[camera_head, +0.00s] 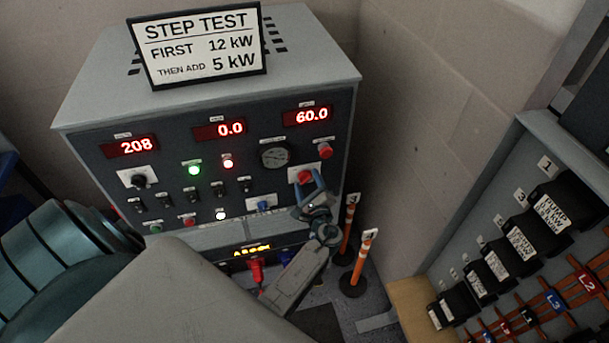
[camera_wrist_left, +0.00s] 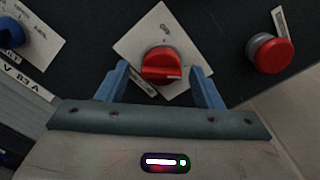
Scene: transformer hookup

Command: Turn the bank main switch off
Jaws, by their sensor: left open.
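The bank main switch looks to be the red rotary knob (camera_head: 303,176) on a white square plate at the right of the grey load-bank panel (camera_head: 345,150). In the left wrist view the red knob (camera_wrist_left: 160,62) is centred on its tilted plate, with a pale mark toward its lower right. My left gripper (camera_head: 311,188) is open in front of it. In the left wrist view the two blue-grey fingers stand either side of the knob's lower part; I cannot tell whether they touch it. My right gripper is not in view.
A red push button (camera_head: 325,151) sits up and right of the knob, and a blue knob (camera_head: 264,205) to its left. Displays read 208, 0.0 and 60.0. A green lamp (camera_head: 194,170) and a red lamp (camera_head: 228,163) are lit. Orange posts (camera_head: 358,263) stand on the right.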

